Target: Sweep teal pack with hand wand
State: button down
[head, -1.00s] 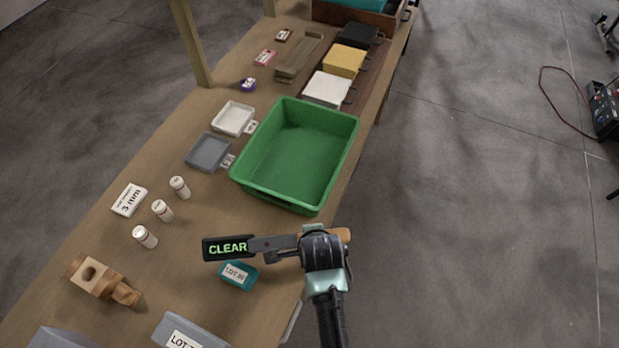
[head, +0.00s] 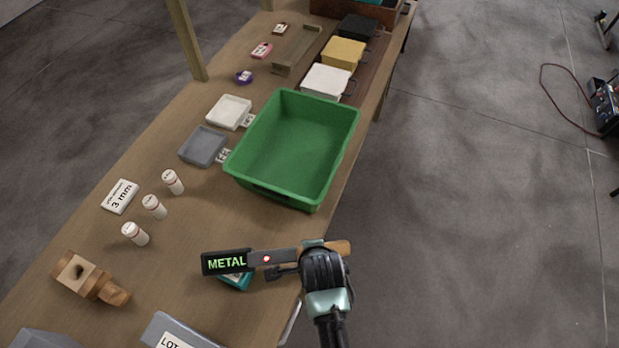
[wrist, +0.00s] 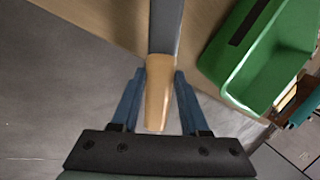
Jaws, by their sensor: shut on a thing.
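My gripper (wrist: 159,100) is shut on the wooden handle of the hand wand (head: 285,256). In the head view the wand points left over the table, and its dark end panel reads "METAL" in green with a red light lit on the shaft. The teal pack (head: 238,280) lies on the table under the wand's panel end, partly hidden by it. I cannot tell whether the wand touches the pack. In the wrist view the wand's handle (wrist: 158,105) sits between the blue fingers, and the pack is not visible.
A green bin (head: 293,150) stands beyond the wand. White (head: 229,111) and grey (head: 203,146) trays, several white vials (head: 154,207), a "3 mm" card (head: 120,196) and a wooden block (head: 90,277) lie to the left. A grey "LOT" container (head: 175,333) is at the near edge.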

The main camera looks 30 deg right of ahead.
jog(key=shift+s+a+p, duration=0.25)
jog(key=shift+s+p, duration=0.3)
jog(key=shift+p, duration=0.2)
dwell(0.4)
dwell(4.4)
notch_tip(320, 180, up, 6)
jog(key=p, duration=0.6)
jog(key=shift+r, duration=0.15)
